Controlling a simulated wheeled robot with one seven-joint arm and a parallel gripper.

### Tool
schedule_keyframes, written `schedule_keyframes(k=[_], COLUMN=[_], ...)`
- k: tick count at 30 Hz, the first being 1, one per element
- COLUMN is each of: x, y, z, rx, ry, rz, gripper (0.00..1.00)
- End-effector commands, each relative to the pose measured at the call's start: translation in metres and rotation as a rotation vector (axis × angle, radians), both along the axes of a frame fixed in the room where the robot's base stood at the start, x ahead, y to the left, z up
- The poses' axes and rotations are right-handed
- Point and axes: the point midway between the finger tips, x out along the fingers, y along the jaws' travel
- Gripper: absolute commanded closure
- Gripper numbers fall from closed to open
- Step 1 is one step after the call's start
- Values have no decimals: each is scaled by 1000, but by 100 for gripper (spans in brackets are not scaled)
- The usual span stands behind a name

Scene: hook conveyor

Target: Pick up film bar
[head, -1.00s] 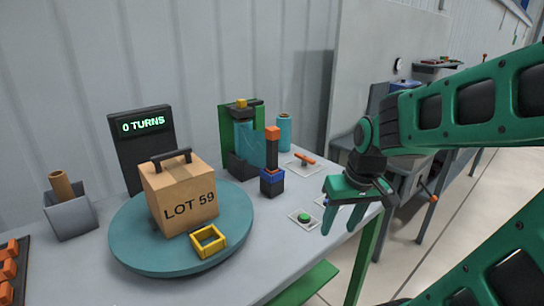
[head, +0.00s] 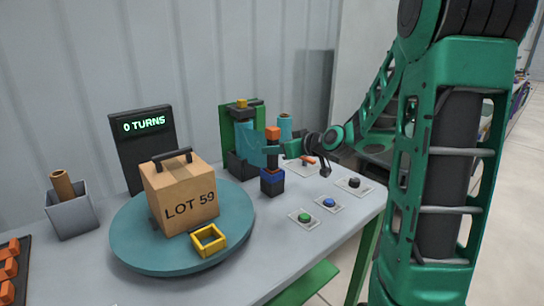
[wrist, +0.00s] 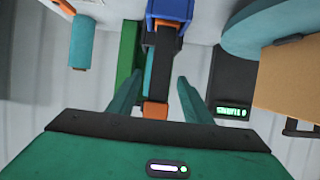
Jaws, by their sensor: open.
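What I take for the film bar (head: 272,150) is a dark upright bar with an orange top. It stands in a blue-collared dark holder (head: 272,182) on the table. In the wrist view the bar (wrist: 162,72) shows between my two teal fingers, its orange end nearest the palm. My gripper (head: 262,155) is open, at the height of the bar's upper part, with one finger on each side of it in the picture. I cannot tell whether either finger touches it.
A teal turntable (head: 130,240) carries a LOT 59 box (head: 183,200) and a yellow square frame (head: 208,239). A green stand (head: 228,125) is close behind the bar. Buttons, including a green one (head: 304,217), lie on the right of the table (head: 250,280).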

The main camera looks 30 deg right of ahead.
Motion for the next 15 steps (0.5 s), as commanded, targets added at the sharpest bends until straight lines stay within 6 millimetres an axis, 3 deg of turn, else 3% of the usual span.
schedule_keyframes(k=[10, 15], x=[21, 43], y=[4, 8], z=[-8, -14], rx=[1, 1], ry=[1, 0], rz=[1, 3], gripper=[55, 55])
